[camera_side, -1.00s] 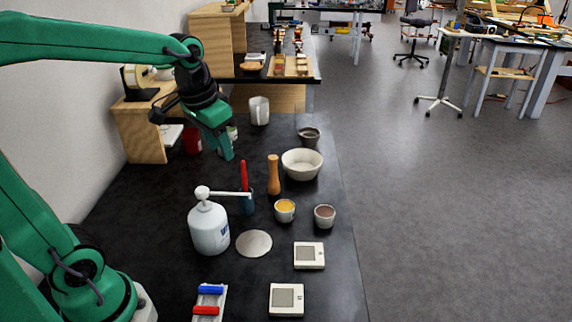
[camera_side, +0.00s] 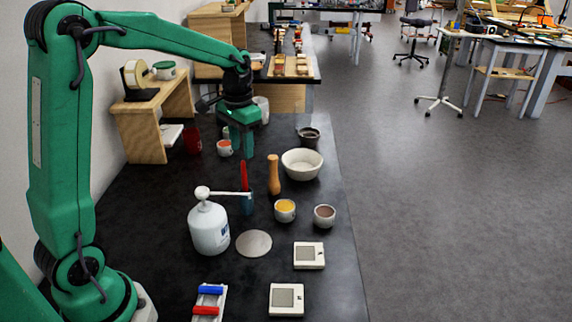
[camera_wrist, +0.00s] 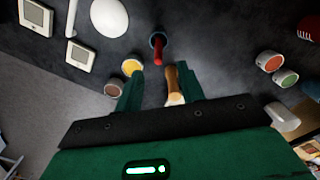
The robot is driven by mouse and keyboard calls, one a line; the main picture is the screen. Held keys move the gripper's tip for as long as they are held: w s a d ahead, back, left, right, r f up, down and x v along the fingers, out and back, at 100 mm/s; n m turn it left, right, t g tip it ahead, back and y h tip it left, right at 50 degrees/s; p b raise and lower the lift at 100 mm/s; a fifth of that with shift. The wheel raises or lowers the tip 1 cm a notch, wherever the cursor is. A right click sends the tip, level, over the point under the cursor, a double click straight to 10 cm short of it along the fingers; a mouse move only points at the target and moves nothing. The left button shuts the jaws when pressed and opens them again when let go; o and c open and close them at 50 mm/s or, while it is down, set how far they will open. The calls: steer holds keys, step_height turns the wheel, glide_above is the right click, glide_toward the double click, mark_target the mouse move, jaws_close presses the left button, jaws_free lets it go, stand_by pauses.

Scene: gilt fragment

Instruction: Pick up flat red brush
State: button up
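A red brush (camera_side: 244,176) stands upright in a small blue cup (camera_side: 248,206) on the black table, behind the white pump bottle's spout. In the wrist view the red brush (camera_wrist: 159,52) points up toward the camera from the blue cup (camera_wrist: 157,37). Whether its head is flat cannot be seen. My gripper (camera_side: 238,155) is above and behind the brush in the side view, fingers pointing down. In the wrist view my gripper (camera_wrist: 160,78) is open and empty. The brush appears beyond the fingertips, apart from them.
A wooden mill (camera_side: 274,175) stands close right of the brush and shows between my fingers in the wrist view. The white pump bottle (camera_side: 209,226) is in front. A white bowl (camera_side: 302,164), a yellow-filled cup (camera_side: 285,210) and a brown-filled cup (camera_side: 324,216) stand to the right.

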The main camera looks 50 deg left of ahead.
mark_target(243, 170)
steer(key=shift+s+d+f, duration=0.1)
steer(key=shift+s+f, duration=0.05)
steer(key=shift+f, duration=3.75)
jaws_close()
